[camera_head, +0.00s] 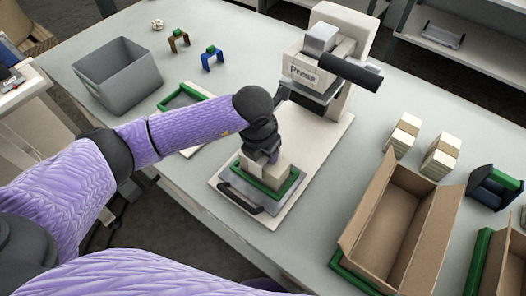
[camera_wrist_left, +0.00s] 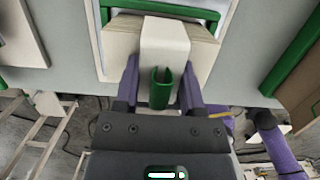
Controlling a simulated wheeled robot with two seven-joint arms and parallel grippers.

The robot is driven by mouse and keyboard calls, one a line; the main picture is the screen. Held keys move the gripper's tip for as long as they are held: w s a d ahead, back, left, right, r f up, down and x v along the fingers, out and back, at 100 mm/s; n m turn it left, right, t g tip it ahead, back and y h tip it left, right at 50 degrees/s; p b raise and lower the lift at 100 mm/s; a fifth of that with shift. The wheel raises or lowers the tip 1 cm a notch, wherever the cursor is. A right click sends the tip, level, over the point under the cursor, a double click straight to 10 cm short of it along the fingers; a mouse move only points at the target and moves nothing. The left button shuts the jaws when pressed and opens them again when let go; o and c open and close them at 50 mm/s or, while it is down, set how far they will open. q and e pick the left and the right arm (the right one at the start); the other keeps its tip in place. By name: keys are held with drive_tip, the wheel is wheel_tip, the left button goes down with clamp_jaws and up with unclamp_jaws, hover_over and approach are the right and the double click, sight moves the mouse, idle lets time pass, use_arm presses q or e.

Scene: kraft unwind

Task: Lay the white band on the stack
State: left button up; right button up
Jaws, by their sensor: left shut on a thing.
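The white band (camera_wrist_left: 165,42) shows in the left wrist view, lying across the middle of the cream stack (camera_wrist_left: 120,38), with a green tab (camera_wrist_left: 161,88) toward me. My left gripper (camera_wrist_left: 162,72) is shut on the band, one finger at each side. I cannot tell whether the band rests fully on the stack. In the head view the stack (camera_head: 284,173) sits in a green-edged holder on the press plate, and my left gripper (camera_head: 264,155) is right above it, hiding most of the band. My right gripper is not in view.
The press (camera_head: 325,65) stands just behind the stack. A brown band (camera_head: 178,40) and a blue band (camera_head: 212,58) stand at the back left near a grey bin (camera_head: 117,75).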

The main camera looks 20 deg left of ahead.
use_arm(q)
drive_tip(key=shift+s+a+f, duration=0.1)
drive_tip(key=shift+s+f, duration=0.25)
drive_tip(key=shift+f, duration=0.2)
drive_tip(key=shift+s+f, duration=0.3)
drive_tip(key=shift+f, duration=0.2)
drive_tip(key=o, duration=1)
drive_tip(key=shift+o, duration=0.8)
drive_tip(key=shift+r, duration=0.15)
drive_tip(key=r, duration=0.3)
drive_tip(key=r+p, duration=0.1)
drive_tip(key=r, duration=0.3)
drive_tip(key=r+p, duration=0.1)
drive_tip(key=r, duration=0.3)
drive_tip(key=shift+s+a+r, duration=0.2)
drive_tip(key=shift+s, duration=0.05)
